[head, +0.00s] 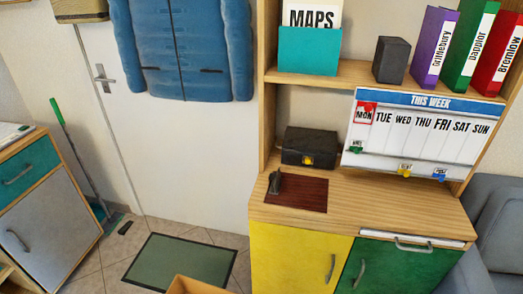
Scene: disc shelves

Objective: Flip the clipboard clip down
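A dark red-brown board (302,194), which looks like the clipboard, lies flat on the wooden cabinet top, left of its middle. A black clip (274,182) stands up at the board's left end, raised above its surface. The clip is small in the picture, so its exact angle is hard to tell. Neither of my grippers shows in the head view.
A black box (309,146) with a yellow latch stands behind the board. A weekly planner (420,130) leans to the right. The cabinet top (390,211) is clear right of the board. A shelf (350,75) with binders runs above.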

